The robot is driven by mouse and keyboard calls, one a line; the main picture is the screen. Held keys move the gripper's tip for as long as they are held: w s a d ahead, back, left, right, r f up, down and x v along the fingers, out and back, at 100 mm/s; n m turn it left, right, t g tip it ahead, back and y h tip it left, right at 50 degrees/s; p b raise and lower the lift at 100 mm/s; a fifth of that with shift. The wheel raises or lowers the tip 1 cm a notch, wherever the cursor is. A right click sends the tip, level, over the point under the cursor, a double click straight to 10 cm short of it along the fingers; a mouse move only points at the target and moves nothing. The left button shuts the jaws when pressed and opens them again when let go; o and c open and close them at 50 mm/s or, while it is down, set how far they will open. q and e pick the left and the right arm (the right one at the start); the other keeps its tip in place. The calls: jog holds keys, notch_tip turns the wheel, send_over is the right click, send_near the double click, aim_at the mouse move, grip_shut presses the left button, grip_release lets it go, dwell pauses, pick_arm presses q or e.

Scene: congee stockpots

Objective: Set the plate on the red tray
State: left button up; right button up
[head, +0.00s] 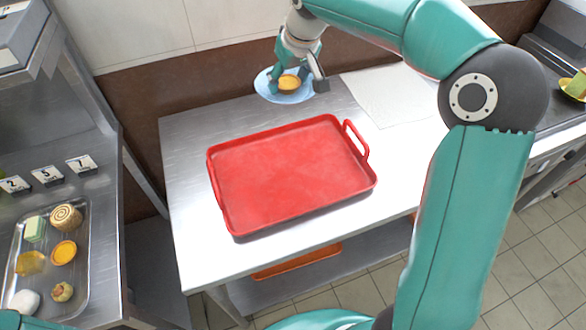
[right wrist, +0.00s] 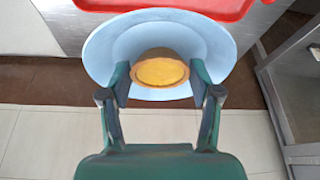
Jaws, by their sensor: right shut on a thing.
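A light blue plate (head: 266,86) with a round yellow tart (head: 288,84) on it is held above the far edge of the table, behind the red tray. The red tray (head: 290,175) lies empty on the table, with a raised handle at its right end. The red tray's edge (right wrist: 200,8) shows beyond the plate there. My left gripper is not in view.
A white sheet (head: 385,95) lies on the table's back right. A metal tray (head: 82,275) with several pastries stands on the left counter, beside number cards (head: 47,176). An orange tray (head: 297,262) is on the shelf below. My right arm spans the right side.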

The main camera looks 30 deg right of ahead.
aim_at(290, 103)
jog(key=s+a+f+n, duration=0.1)
jog(key=s+a+n, duration=0.1)
jog(key=s, duration=0.1)
jog(key=s+a+f+n+y, duration=0.1)
jog(key=shift+s+f, duration=0.3)
jog(key=shift+s, duration=0.1)
notch_tip(290, 103, down, 14)
jog(key=shift+d+f, duration=0.1)
jog(key=shift+f, duration=0.1)
jog(key=shift+f+b, duration=0.35)
jog(key=shift+f, duration=1.95)
jog(key=shift+f, duration=0.2)
jog(key=o, duration=1.2)
jog(key=shift+r, duration=0.1)
